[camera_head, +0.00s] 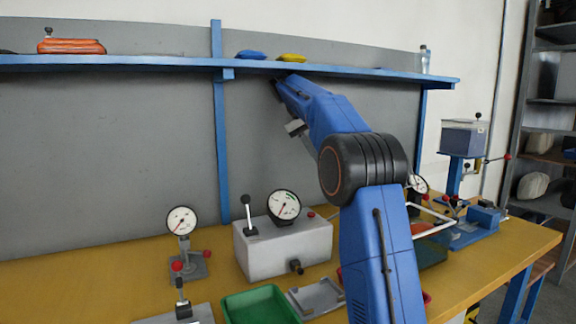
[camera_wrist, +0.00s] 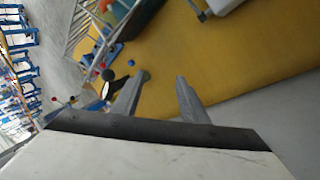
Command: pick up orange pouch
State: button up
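An orange, flat, soft-looking item (camera_head: 72,46) lies on the blue wall shelf at the far left in the head view, a dark knob-like part showing above it. I cannot tell for sure that it is the pouch. A patch of orange (camera_head: 424,229) also shows in a bin behind my arm, mostly hidden. My gripper (camera_wrist: 162,78) is open in the wrist view, with its two fingers apart and nothing between them. In the head view my arm reaches up near the middle of the shelf; its fingers are not clearly visible there.
The blue shelf (camera_head: 150,62) also carries a blue pouch (camera_head: 251,55), a yellow pouch (camera_head: 291,58) and a bottle (camera_head: 424,60). Below stand a gauge (camera_head: 182,221), a grey box with lever and dial (camera_head: 284,248), a green tray (camera_head: 258,306) and a press (camera_head: 464,138).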

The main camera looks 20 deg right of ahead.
aim_at(419, 228)
jog(key=k+j, duration=0.2)
jog(key=k, duration=0.3)
jog(key=k+j, duration=0.25)
jog(key=k, duration=0.2)
